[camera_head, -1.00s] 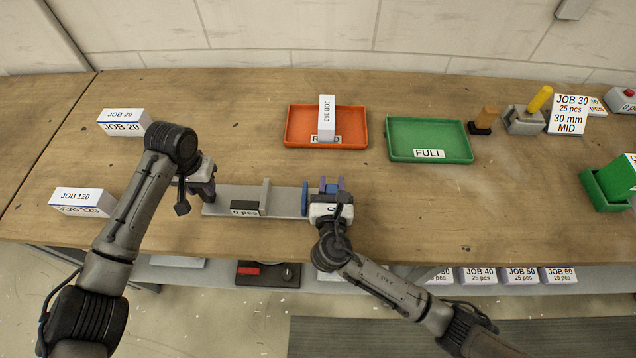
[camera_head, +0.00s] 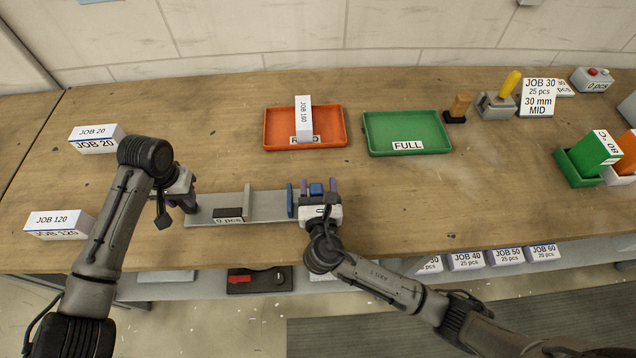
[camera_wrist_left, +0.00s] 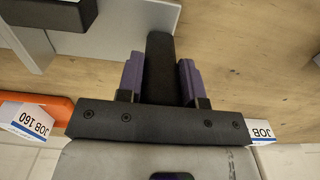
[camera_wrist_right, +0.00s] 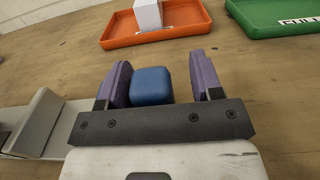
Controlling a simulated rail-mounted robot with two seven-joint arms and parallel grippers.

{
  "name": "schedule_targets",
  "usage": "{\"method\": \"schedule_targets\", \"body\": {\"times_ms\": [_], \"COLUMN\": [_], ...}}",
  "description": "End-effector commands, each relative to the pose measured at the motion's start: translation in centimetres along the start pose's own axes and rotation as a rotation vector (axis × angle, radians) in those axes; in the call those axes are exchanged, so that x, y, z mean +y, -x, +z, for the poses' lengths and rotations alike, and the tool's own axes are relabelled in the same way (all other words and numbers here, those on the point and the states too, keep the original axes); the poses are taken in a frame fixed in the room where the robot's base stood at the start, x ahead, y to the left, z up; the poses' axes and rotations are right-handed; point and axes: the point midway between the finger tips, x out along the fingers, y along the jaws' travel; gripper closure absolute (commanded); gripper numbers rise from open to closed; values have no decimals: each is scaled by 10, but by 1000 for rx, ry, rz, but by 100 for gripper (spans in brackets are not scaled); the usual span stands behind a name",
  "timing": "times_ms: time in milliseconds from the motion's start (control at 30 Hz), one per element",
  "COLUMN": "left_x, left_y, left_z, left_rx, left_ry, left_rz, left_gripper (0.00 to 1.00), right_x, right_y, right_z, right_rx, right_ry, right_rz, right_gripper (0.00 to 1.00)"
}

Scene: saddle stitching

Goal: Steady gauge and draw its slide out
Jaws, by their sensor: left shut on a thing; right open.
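The gauge is a long grey bar (camera_head: 268,206) with an upright grey plate and a black "0 pcs" label (camera_head: 228,215); a thin blue plate (camera_head: 290,200) stands at its right end. My left gripper (camera_head: 188,200) is at the gauge's left end. In the left wrist view, its purple fingers (camera_wrist_left: 160,80) are shut on a dark grip post (camera_wrist_left: 160,50). My right gripper (camera_head: 319,188) is at the right end. In the right wrist view its open fingers (camera_wrist_right: 165,82) stand either side of a blue knob (camera_wrist_right: 151,86), with a clear gap on the right.
Behind are an orange tray (camera_head: 334,142) holding a JOB 160 block and an empty green FULL tray (camera_head: 408,148). JOB 20 (camera_head: 96,138) and JOB 120 (camera_head: 58,224) blocks stand left. Table right of the gauge is clear.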

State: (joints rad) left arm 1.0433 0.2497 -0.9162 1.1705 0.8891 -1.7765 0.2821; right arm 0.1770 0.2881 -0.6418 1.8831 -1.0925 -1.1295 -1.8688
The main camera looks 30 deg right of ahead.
Motion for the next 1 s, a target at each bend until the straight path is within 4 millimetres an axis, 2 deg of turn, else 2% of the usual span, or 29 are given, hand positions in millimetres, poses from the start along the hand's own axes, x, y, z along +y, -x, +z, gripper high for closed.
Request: {"method": "schedule_targets", "body": {"times_ms": [400, 600, 800, 1000], "left_x": [1, 1, 1, 1], "left_y": [0, 0, 0, 0], "left_z": [0, 0, 0, 0], "left_rx": [1, 1, 1, 1], "left_ry": [-2, -2, -3, -3], "left_rz": [1, 2, 2, 2], "left_gripper": [100, 100, 100, 100], "right_x": [0, 0, 0, 0], "right_y": [72, 99, 112, 115], "right_z": [-1, -1, 0, 0], "right_rx": [4, 2, 1, 1], "right_ry": [-1, -1, 0, 0], "right_rz": [1, 0, -1, -1], "right_gripper": [40, 40, 40, 40]}}
